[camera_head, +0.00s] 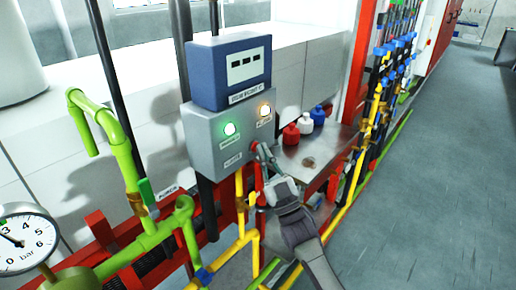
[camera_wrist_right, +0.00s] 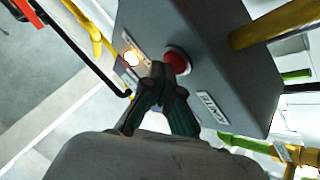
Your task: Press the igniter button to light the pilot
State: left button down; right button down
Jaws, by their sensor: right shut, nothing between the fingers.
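In the right wrist view a round red button (camera_wrist_right: 178,61) sticks out of the grey box, right at the gripper's fingertips (camera_wrist_right: 165,75). I cannot tell whether they touch it. In the head view the gripper hides that part of the panel. My left gripper is not in view.
Yellow pipes (camera_head: 247,244) run below the box. Green pipes (camera_head: 130,170) and a pressure gauge (camera_head: 25,238) stand at the left. A metal shelf (camera_head: 313,158) with red, white and blue bottles is behind my gripper. Open grey floor (camera_head: 430,170) lies to the right.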

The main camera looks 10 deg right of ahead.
jog(key=shift+s, duration=0.1)
jog(key=shift+s+d+p, duration=0.35)
jog(key=shift+s+d, duration=0.15)
jog(key=shift+s, duration=0.05)
jog(key=s+d+p, duration=0.1)
jog(key=s, duration=0.1)
jog(key=s+d+p, duration=0.1)
jog(key=s+d, duration=0.1)
dwell(0.5)
dwell(0.4)
